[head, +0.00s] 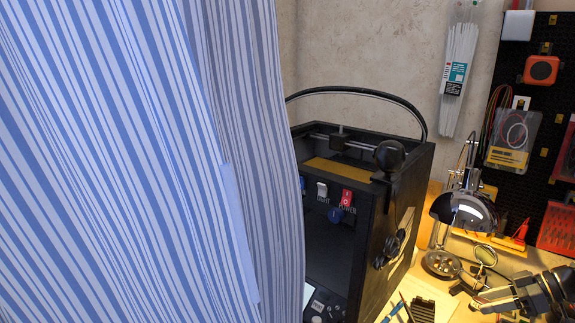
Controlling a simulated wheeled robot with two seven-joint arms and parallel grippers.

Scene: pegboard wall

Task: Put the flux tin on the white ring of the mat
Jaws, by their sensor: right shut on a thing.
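My right gripper (488,302) shows at the lower right of the head view, low over the lit bench, with its arm coming in from the right edge. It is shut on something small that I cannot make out. I cannot pick out the flux tin or the mat with its white ring. My left gripper is not in view. A large blue-and-white striped cloth (130,150) fills the left half of the view and hides whatever is behind it.
A black open-fronted machine (385,240) with switches stands in the middle. A desk lamp (465,210) and a magnifier (485,257) stand close behind my right gripper. A black pegboard (540,100) with hung packets and tools is at the right.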

